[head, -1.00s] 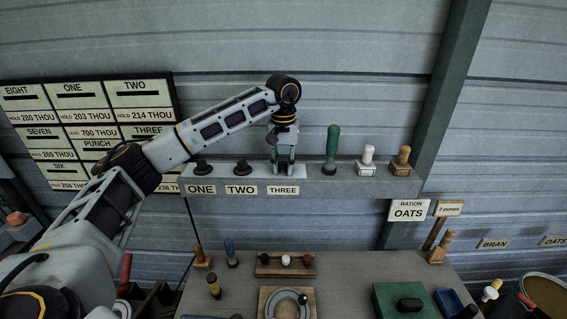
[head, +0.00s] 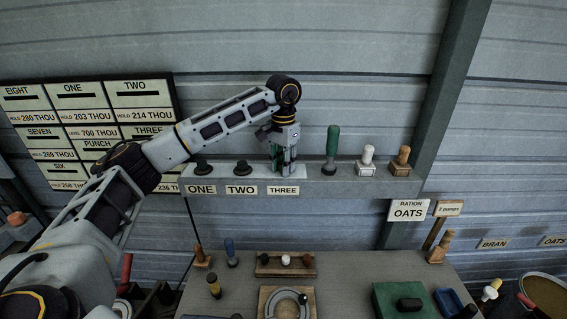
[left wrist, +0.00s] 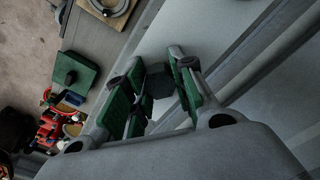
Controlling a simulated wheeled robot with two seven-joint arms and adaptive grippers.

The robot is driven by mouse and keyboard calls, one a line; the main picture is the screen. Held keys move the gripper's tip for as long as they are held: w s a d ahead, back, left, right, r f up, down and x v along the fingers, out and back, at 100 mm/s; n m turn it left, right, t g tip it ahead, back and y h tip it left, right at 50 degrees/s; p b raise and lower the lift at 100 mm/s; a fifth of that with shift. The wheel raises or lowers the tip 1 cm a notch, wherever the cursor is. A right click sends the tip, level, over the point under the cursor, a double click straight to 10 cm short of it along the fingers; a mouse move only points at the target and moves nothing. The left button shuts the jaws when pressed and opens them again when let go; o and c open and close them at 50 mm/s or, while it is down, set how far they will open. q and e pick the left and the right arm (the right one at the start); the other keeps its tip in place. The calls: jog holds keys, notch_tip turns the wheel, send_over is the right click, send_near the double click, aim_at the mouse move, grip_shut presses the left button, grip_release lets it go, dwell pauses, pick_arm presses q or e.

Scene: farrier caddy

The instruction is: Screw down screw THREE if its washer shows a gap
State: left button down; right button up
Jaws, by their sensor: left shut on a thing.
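Screw THREE (left wrist: 158,82) shows in the left wrist view as a dark knob between the green pads of my left gripper (left wrist: 155,80). In the head view my left gripper (head: 284,170) points down onto the shelf behind the THREE label (head: 283,190), shut on the screw and hiding it. Its washer, and any gap there, is hidden by the fingers. Screw ONE (head: 203,166) and screw TWO (head: 242,167) stand as black knobs to the left on the same shelf (head: 322,186). My right gripper is not in view.
A green-handled tool (head: 332,148), a white-knobbed stamp (head: 367,160) and an orange-brown stamp (head: 401,160) stand to the right on the shelf. A board of labels (head: 90,125) hangs at left. Below is a bench (head: 345,275) with several small items.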

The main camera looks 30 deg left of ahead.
pick_arm(q)
jog(key=shift+f+m, duration=0.2)
jog(key=shift+m, duration=0.5)
dwell(0.6)
jog(key=c, duration=1.4)
grip_release()
jog(key=shift+d, duration=0.1)
jog(key=shift+n, duration=0.3)
jog(key=shift+n, duration=2.7)
jog(key=shift+r+n, duration=0.1)
jog(key=shift+n, duration=0.2)
jog(key=shift+n+p, duration=0.45)
jog(key=shift+n, duration=2.25)
